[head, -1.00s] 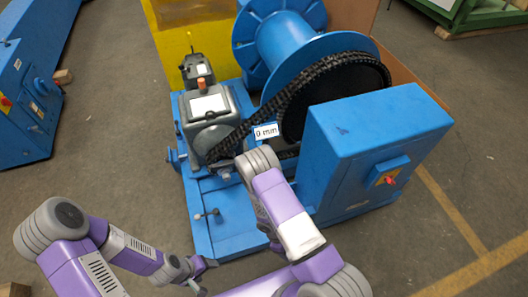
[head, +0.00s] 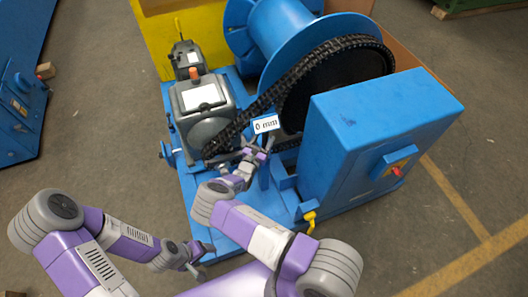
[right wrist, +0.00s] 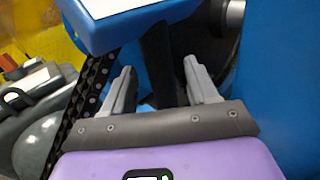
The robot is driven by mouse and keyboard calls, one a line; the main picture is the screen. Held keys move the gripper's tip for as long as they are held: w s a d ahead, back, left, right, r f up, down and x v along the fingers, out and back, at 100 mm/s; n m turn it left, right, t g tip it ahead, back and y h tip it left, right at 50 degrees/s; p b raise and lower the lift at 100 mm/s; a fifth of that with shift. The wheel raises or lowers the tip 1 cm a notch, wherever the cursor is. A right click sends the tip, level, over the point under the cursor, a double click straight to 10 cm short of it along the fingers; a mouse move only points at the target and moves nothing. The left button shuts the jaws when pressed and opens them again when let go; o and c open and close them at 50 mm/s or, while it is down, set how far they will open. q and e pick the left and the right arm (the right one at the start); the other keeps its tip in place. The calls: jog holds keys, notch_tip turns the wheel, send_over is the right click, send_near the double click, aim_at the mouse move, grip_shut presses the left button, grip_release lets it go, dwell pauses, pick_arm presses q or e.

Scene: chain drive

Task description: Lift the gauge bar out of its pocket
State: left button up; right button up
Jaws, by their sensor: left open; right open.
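I cannot make out the gauge bar or its pocket clearly in either view. My right gripper (head: 256,150) is open in front of the chain (head: 262,105), just below the blue-edged "0 mm" display (head: 265,124). In the right wrist view its two grey fingers (right wrist: 160,85) stand apart with nothing clamped between them. A dark shape (right wrist: 160,55) shows beyond the fingertips; I cannot tell what it is. My left gripper (head: 203,257) is open and low, by the front left of the blue base (head: 190,200), away from the chain.
A blue cabinet (head: 375,125) stands right of the right gripper, and a grey motor housing (head: 203,110) stands left. A large blue drum (head: 290,40) is behind. A yellow-ended part (head: 310,217) is at the base's front.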

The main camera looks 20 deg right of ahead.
jog(key=b+x, duration=0.1)
jog(key=x, duration=0.2)
jog(key=shift+w+d, duration=0.1)
jog(key=shift+d, duration=0.15)
grip_shut()
jog(key=shift+a, duration=0.1)
dwell(0.9)
jog(key=shift+w+r, duration=0.1)
jog(key=shift+r, duration=0.1)
